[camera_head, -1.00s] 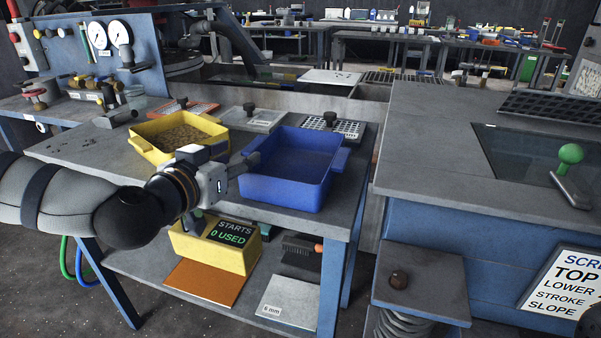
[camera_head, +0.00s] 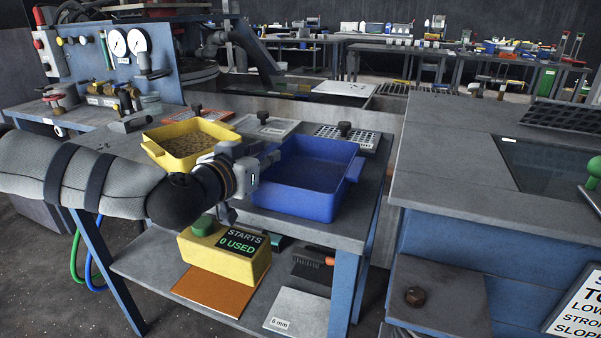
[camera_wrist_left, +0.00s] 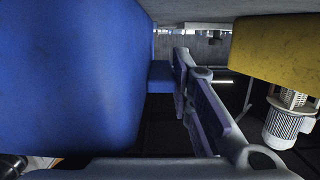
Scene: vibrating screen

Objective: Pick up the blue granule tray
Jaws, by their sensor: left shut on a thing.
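The blue granule tray (camera_head: 318,199) is at the front right of the grey bench (camera_head: 310,228), looking level and empty. It fills the left side of the left wrist view (camera_wrist_left: 70,75). My left gripper (camera_head: 268,161) is at the tray's left end, shut on the tray at its end tab, which the fingers partly hide. Its fingers also show in the left wrist view (camera_wrist_left: 200,98). I cannot tell whether the tray's base touches the bench. My right gripper is not in view.
A yellow tray (camera_head: 163,156) of brown granules stands left of the gripper. Screen plates with black knobs (camera_head: 345,128) lie behind the blue tray. A grey-topped blue machine (camera_head: 450,190) stands right, across a narrow gap. A yellow box (camera_head: 205,262) sits on the lower shelf.

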